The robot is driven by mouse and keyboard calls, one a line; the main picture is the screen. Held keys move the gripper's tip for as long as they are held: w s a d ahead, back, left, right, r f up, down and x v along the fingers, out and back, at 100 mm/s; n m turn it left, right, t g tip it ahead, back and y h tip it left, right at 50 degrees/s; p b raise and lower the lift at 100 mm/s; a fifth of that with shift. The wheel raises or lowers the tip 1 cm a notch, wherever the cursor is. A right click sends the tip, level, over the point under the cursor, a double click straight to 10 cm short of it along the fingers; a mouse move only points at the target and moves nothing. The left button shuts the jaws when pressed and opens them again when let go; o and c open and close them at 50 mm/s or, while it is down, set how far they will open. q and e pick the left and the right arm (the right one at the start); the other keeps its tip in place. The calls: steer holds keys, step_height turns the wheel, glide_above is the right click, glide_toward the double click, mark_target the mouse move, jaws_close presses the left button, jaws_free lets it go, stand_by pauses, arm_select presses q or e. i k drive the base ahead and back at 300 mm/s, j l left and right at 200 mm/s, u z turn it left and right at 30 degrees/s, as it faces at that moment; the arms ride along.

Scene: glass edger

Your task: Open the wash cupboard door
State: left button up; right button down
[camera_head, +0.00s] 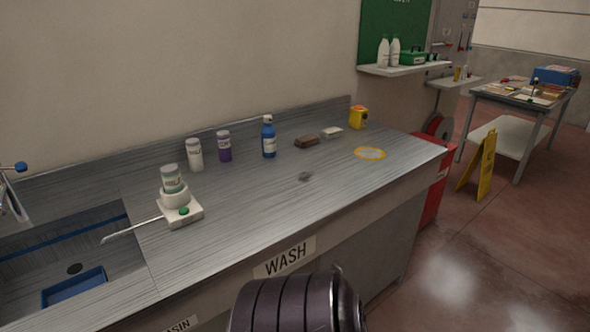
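The wash cupboard front (375,243) is the grey face under the steel counter, running down to the right from the white WASH label (285,258). I cannot make out a handle or the door's edges, and I see no open gap. Neither of my grippers is in view.
The counter (250,205) holds bottles, a white device (181,213) and a yellow ring (370,153). A sink (75,268) is at left. A red cabinet (431,190) and yellow floor sign (482,168) stand right. Floor at lower right is clear.

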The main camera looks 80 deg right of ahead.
mark_target(371, 259)
steer(key=z, duration=3.35)
